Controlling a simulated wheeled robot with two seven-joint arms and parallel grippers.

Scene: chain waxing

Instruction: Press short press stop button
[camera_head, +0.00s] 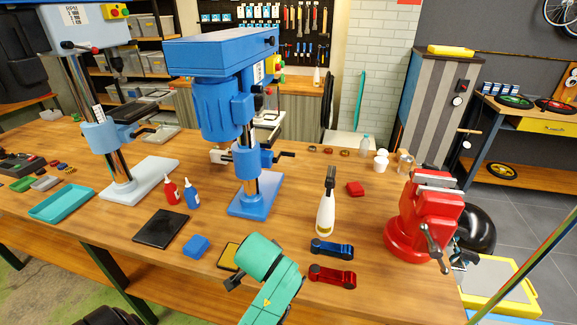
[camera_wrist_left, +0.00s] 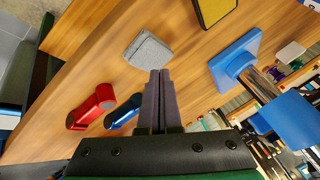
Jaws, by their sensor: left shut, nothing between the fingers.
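A blue drill press (camera_head: 205,55) stands at the middle of the bench. On the right side of its head is a yellow switch box (camera_head: 272,66) with small buttons, too small to tell apart surely. A taller pale drill press (camera_head: 85,35) stands to its left with a yellow box (camera_head: 114,11) and red button. My left gripper's dark fingers (camera_wrist_left: 160,76) are together and empty, above the bench. The blue press base (camera_wrist_left: 236,62) is to their right in the left wrist view. My right gripper is out of view.
A grey block (camera_wrist_left: 148,49) lies just beyond the left fingertips. A red lever part (camera_head: 332,275) and a blue one (camera_head: 332,250) lie right of my arm.

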